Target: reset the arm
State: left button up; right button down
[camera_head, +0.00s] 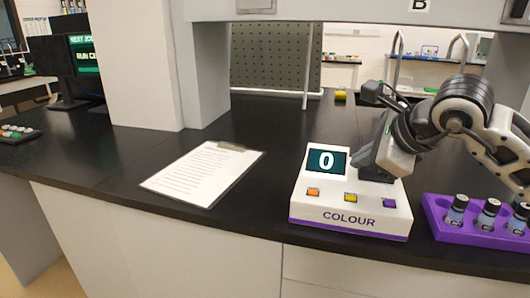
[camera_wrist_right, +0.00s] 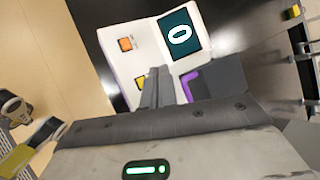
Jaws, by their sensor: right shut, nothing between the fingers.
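My right gripper (camera_head: 366,166) comes in from the right and is shut and empty. It is over the right rear part of a white device (camera_head: 300,209) marked "COLOUR". The device has a dark screen (camera_head: 327,161) showing "0", and orange (camera_head: 313,192), yellow (camera_head: 350,198) and purple (camera_head: 389,203) buttons on its front. In the right wrist view, the closed fingers (camera_wrist_right: 157,84) lie in front of the device (camera_wrist_right: 150,45); the screen (camera_wrist_right: 180,33) and orange button (camera_wrist_right: 125,44) show clearly there. I cannot tell whether the fingers touch the device. My left gripper is not in view.
A purple rack (camera_head: 437,227) with several dark-capped vials (camera_head: 457,209) stands right of the device. A clipboard (camera_head: 203,170) with a printed sheet lies to its left. A white pillar (camera_head: 143,65) and a monitor (camera_head: 84,53) stand at the left. The black bench behind the clipboard is clear.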

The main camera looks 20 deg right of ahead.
jog(key=s+a+f+m+y, duration=0.2)
jog(key=s+a+m+y, duration=0.3)
jog(key=a+y, duration=0.5)
jog(key=s+a+f+m+y, duration=0.25)
jog(key=a+m+y, duration=0.4)
jog(key=a, duration=0.55)
jog(key=d+f+m+t+h+p, duration=0.1)
jog(key=d+f+m+t+h, duration=0.25)
jog(key=f+m+h, duration=0.6)
jog(key=d+f+m+t+h, duration=0.25)
jog(key=f+m+t, duration=0.2)
jog(key=m, duration=1.05)
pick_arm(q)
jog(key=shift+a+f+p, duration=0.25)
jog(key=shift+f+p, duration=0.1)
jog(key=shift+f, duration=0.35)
pick_arm(e)
jog(key=s+f+m+g+h, duration=0.1)
jog(key=s+f+m+g, duration=0.2)
jog(key=f, duration=0.4)
jog(key=s+f+m+g+h, duration=0.1)
jog(key=s+f+m+g, duration=0.2)
jog(key=s+f+m, duration=0.3)
jog(key=shift+s+a+f+h, duration=0.15)
jog(key=shift+s+f+h, duration=0.2)
jog(key=shift+f, duration=0.2)
